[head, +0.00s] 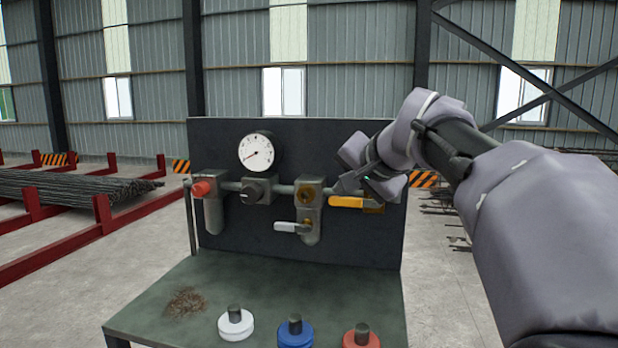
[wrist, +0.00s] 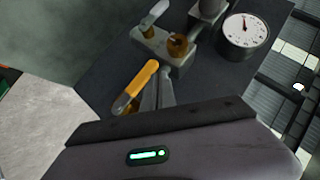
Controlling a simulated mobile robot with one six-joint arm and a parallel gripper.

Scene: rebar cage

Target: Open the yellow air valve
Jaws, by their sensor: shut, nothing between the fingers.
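The yellow air valve handle (head: 347,202) lies level on the right part of the dark panel, running left from its brass body (head: 374,207). It also shows in the wrist view (wrist: 138,86) as a yellow bar. My gripper (head: 340,187) is shut and empty, its tips just above the handle in the head view. In the wrist view its fingers (wrist: 158,88) lie close alongside the bar; I cannot tell whether they touch it.
White (head: 235,325), blue (head: 295,333) and red (head: 361,338) capped pieces stand on the bench (head: 230,283) below.

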